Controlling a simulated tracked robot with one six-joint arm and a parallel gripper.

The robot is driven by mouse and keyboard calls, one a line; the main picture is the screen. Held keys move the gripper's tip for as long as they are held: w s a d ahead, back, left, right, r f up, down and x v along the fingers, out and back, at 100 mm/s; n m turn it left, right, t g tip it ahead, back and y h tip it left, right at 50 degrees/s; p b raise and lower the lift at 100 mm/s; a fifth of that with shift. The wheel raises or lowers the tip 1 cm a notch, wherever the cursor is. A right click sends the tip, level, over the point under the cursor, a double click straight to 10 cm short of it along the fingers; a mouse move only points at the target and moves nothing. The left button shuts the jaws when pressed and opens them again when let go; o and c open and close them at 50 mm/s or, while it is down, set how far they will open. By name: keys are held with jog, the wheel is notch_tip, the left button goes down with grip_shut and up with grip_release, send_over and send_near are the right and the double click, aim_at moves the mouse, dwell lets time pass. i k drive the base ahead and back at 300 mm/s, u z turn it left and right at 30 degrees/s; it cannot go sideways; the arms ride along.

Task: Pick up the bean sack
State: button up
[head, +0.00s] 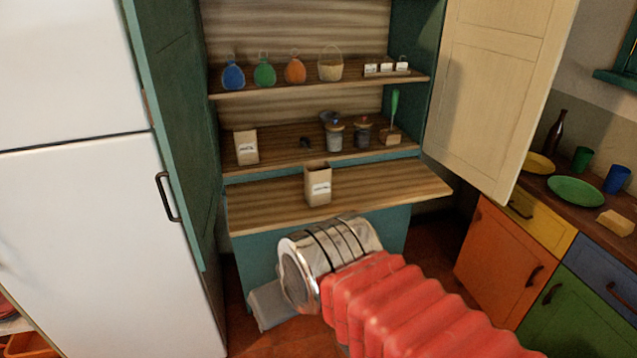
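Two tan paper sacks with small dark print on white labels stand upright. One sack (318,188) is on the pulled-out wooden ledge (400,192), and its top looks open. The other sack (246,148) is on the shelf behind, at the left, and looks closed. The labels are too small to read, so I cannot tell which is the bean sack. My arm, with red bellows and a chrome wrist, reaches in from the lower right, below the ledge. A grey part under the wrist may be my gripper (270,305). Its fingers do not show clearly, and neither sack is touched.
Jars (335,136), a small dark item and a green-handled brush (393,112) stand on the lower shelf. Coloured pouches, a basket (330,66) and small white containers fill the upper shelf. An open cream door (495,90) stands right, a white fridge (90,220) left. The ledge is otherwise clear.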

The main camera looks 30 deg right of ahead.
aim_at(317, 175)
jog(key=i, duration=0.85)
jog(key=u, duration=0.05)
